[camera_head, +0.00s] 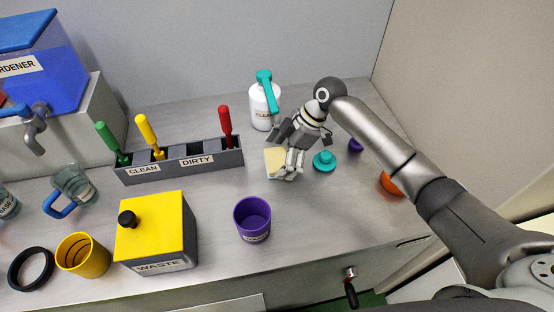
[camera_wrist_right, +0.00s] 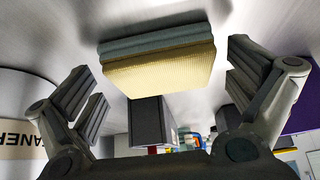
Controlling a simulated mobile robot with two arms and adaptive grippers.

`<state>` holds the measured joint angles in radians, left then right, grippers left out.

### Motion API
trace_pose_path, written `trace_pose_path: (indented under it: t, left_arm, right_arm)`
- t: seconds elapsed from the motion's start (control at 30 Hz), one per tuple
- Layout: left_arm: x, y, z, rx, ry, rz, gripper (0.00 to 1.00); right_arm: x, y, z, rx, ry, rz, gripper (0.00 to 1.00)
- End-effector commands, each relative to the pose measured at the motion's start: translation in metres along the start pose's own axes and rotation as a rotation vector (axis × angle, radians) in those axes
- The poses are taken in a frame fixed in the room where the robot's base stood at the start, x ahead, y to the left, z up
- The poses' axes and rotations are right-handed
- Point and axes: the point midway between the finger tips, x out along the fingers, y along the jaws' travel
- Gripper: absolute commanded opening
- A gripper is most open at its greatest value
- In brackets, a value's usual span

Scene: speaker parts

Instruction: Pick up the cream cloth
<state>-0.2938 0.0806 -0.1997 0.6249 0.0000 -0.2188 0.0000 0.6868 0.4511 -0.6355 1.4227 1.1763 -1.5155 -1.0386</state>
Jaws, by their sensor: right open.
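The cream cloth (camera_head: 272,163) lies on the grey counter, partly hidden behind my right gripper in the head view. In the right wrist view the cream cloth (camera_wrist_right: 160,68) is a folded pad with a cream layer and a grey-blue layer. My right gripper (camera_head: 288,172) is just above and beside it. In the right wrist view my right gripper (camera_wrist_right: 165,90) has its fingers spread on either side of the cloth, with gaps on both sides. It holds nothing. My left gripper is not in view.
A white cleaner bottle (camera_head: 262,106) stands behind the gripper. A teal knobbed lid (camera_head: 324,162) lies to its right, a purple cup (camera_head: 252,218) in front. A grey rack (camera_head: 215,162) with brushes and the yellow waste box (camera_head: 150,226) stand left. Counter between cup and cloth is clear.

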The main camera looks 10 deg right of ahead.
Motion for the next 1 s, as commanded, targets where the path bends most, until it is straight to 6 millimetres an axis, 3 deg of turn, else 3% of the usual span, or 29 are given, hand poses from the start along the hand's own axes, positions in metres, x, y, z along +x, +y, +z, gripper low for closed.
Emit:
trace_pose_path:
  t: [0.07,0.4,0.77,1.0]
  left_arm:
    - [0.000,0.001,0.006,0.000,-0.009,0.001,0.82]
    - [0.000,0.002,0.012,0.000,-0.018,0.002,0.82]
    - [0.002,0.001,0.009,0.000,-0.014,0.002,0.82]
    - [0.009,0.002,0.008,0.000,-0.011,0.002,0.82]
  right_arm:
    - [0.000,0.000,0.000,0.000,0.000,0.000,0.97]
    - [-0.001,0.000,0.000,0.000,0.000,0.001,0.54]
    - [-0.006,0.001,-0.003,-0.001,0.001,0.003,0.53]
    - [-0.031,-0.002,-0.017,-0.003,0.000,0.003,0.53]
